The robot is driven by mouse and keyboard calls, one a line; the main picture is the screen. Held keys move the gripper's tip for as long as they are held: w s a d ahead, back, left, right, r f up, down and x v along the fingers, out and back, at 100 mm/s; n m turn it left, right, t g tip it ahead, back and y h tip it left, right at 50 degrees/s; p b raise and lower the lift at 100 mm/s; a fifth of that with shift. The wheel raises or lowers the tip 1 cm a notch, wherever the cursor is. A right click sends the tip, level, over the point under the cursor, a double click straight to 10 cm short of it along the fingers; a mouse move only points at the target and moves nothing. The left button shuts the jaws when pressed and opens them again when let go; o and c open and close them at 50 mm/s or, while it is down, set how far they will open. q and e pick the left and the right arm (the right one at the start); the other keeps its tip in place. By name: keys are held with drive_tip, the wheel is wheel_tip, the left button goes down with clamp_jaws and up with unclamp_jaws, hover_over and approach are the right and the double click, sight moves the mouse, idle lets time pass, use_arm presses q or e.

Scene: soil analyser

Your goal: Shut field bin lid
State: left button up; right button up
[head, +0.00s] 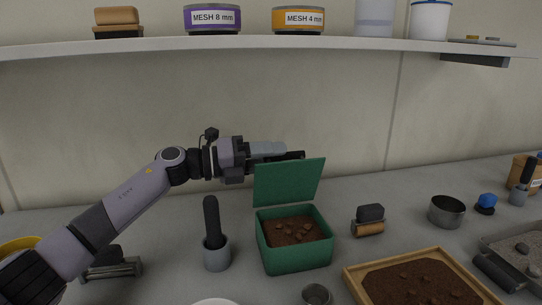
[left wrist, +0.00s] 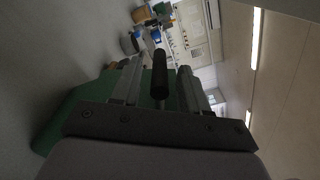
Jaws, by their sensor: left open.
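The green field bin (head: 296,254) stands on the bench with brown soil and several clumps inside. Its green lid (head: 288,181) stands up, open, at the bin's back edge. My left gripper (head: 296,156) is at the upper back of the lid, with its fingertips near the lid's top edge; I cannot tell if they touch it. In the left wrist view the gripper (left wrist: 160,80) is open with a dark bar shape between the fingers, and a green surface (left wrist: 70,110), likely the lid, lies to the left. My right gripper is not in view.
A mortar with dark pestle (head: 215,250) stands left of the bin. A small brush (head: 368,220) and a metal cup (head: 446,210) are to the right. A wooden soil tray (head: 440,262) is at front right. A shelf (head: 250,43) with sieves runs above the arm.

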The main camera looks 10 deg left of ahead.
sight(276, 168)
use_arm(q)
drive_tip(key=shift+d, duration=0.1)
clamp_jaws()
drive_tip(key=shift+s+d+f+m+b, duration=0.1)
drive_tip(key=shift+s+d+m+b, duration=0.2)
drive_tip(key=shift+s+m, duration=0.3)
drive_tip(key=shift+s+d+f+m+b, duration=0.15)
drive_tip(key=shift+s+m+b, duration=0.2)
drive_tip(key=shift+s+m, duration=0.25)
drive_tip(key=shift+s+d+f+m+b, duration=0.1)
drive_tip(key=shift+s+d+m+b, duration=0.2)
drive_tip(key=shift+s+m, duration=0.3)
drive_tip(key=shift+s+r+m, duration=0.1)
drive_tip(key=shift+m, duration=0.2)
unclamp_jaws()
